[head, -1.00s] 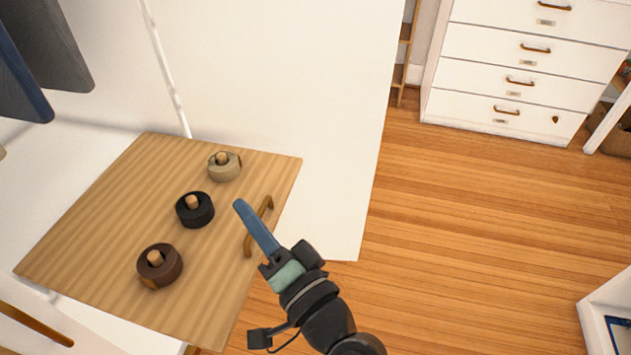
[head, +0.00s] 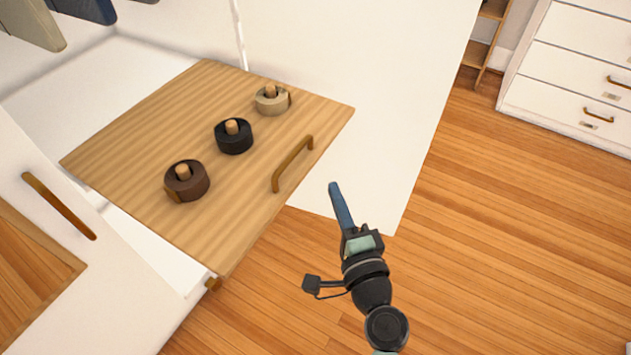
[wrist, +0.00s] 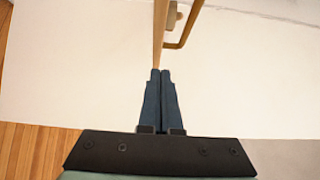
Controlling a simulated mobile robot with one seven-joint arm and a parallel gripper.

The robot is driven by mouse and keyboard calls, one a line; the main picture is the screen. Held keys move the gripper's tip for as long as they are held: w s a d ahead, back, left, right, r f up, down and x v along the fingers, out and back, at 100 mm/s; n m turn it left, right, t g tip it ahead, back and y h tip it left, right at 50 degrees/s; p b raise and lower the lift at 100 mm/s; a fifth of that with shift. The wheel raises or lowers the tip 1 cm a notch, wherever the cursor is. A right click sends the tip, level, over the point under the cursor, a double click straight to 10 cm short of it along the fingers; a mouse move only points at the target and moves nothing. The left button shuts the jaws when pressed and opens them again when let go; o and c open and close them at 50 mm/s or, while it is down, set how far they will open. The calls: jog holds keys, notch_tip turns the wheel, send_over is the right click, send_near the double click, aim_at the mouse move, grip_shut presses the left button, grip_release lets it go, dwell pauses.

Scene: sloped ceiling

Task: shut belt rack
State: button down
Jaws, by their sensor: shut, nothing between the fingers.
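The belt rack (head: 135,125) is a light wooden pull-out board, extended from a white cabinet, with rolled belts on short pegs. A tan belt (head: 271,100), a black belt (head: 233,136) and a brown belt (head: 187,181) sit in a row on it. A wooden bar handle (head: 293,164) is fixed near its front edge. My gripper (head: 334,186) is shut and empty, to the right of the handle and apart from it in the head view. In the wrist view, the shut blue fingers (wrist: 160,72) point toward the board's thin edge (wrist: 162,30), with the handle (wrist: 187,25) to its right.
A white panel (head: 350,70) stands behind the rack. A white door or front with a wooden handle (head: 58,205) is at left. Hanging clothes (head: 35,22) are at upper left. White drawers (head: 580,80) stand at upper right. The wooden floor (head: 510,230) is clear at right.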

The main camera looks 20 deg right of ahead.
aim_at(309, 168)
jog(key=shift+w+a, duration=0.4)
jog(key=shift+w, duration=0.3)
jog(key=shift+w+a, duration=0.35)
jog(key=shift+w, duration=0.35)
jog(key=shift+w+a, duration=0.4)
jog(key=shift+w, duration=0.3)
